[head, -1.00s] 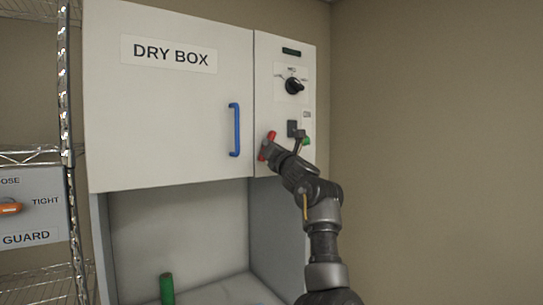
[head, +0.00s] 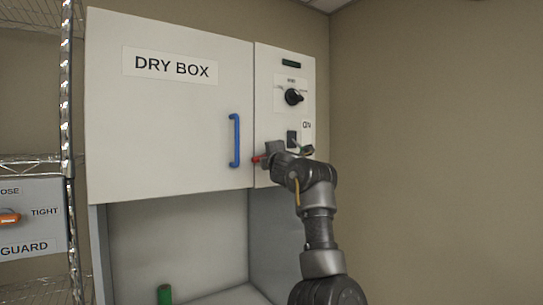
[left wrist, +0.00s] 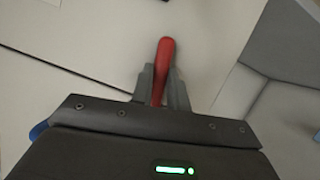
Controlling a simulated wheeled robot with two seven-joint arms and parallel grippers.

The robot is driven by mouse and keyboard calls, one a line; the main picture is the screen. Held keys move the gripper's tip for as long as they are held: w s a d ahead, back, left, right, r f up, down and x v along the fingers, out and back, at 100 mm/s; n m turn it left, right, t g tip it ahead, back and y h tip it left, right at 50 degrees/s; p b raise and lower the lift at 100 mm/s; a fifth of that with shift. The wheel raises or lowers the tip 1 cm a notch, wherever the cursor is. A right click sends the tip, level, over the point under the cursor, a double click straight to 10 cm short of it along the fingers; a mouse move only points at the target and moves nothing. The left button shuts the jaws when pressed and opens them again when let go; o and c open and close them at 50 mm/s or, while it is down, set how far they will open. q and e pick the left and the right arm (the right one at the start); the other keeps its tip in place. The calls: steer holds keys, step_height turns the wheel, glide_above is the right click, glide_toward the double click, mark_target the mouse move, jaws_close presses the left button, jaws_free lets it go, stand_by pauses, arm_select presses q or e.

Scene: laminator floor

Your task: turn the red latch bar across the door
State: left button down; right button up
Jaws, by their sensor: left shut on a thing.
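The red latch bar (head: 258,159) is on the right panel of the dry box, beside the seam at the door's (head: 170,125) right edge. It lies close to level, its red end pointing left and reaching about the seam. I cannot tell how far it laps over the door. My left gripper (head: 272,154) is shut on the bar and hides the rest of it. In the left wrist view the red bar (left wrist: 163,65) stands between the two grey fingers (left wrist: 160,88), its rounded end past their tips. My right gripper is not in view.
A blue handle (head: 235,140) is on the door, left of the bar. A black knob (head: 293,97) and a dark switch (head: 292,138) sit above my gripper. A green cylinder (head: 164,294) stands below the door. A wire rack (head: 68,120) is at the left.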

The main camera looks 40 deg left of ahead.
arm_select(q)
steer(key=shift+r+m+h+p, duration=0.1)
steer(key=shift+m+h+p, duration=0.3)
steer(key=shift+m, duration=0.6)
steer(key=c, duration=1.4)
jaws_free()
steer(key=shift+o, duration=0.2)
steer(key=b+v, duration=0.5)
steer(key=v, duration=0.6)
steer(key=shift+b, duration=0.4)
